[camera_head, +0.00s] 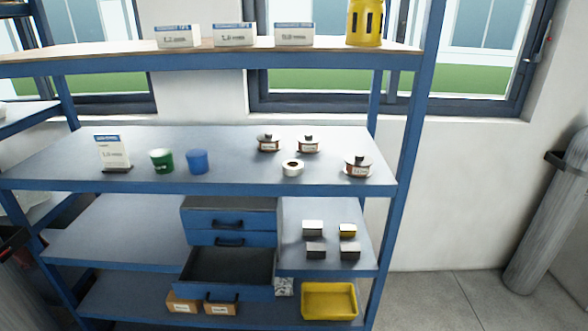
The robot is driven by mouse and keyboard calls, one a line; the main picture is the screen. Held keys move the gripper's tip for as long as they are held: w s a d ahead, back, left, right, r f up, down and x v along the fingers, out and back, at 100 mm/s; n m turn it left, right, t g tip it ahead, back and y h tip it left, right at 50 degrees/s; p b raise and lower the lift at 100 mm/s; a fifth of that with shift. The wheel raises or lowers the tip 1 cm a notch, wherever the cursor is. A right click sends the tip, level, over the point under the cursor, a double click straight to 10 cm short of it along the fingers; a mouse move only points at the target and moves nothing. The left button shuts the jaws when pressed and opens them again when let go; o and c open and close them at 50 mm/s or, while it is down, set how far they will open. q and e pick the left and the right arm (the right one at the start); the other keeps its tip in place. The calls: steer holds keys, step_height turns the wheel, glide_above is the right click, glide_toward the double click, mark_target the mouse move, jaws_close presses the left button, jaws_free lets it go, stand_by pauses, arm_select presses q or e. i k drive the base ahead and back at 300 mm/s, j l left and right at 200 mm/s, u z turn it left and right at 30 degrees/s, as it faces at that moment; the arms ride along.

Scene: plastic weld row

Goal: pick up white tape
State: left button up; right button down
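The white tape (292,168) is a small white roll with a dark centre hole. It lies flat on the blue-edged middle shelf (235,163), right of centre in the head view. It sits apart from the copper-coloured spools around it. Neither my left nor my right gripper is in view.
Spools stand behind the tape (268,144) (308,145) and to its right (357,166). Left are a blue cup (197,161), a green cup (162,160) and a sign card (113,152). The upper shelf (210,59) overhangs; a drawer (232,271) below is open. A shelf post (407,150) stands right.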

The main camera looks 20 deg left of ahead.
mark_target(292, 168)
steer(key=i+l+u, duration=0.1)
steer(key=u, duration=0.65)
steer(key=l, duration=0.1)
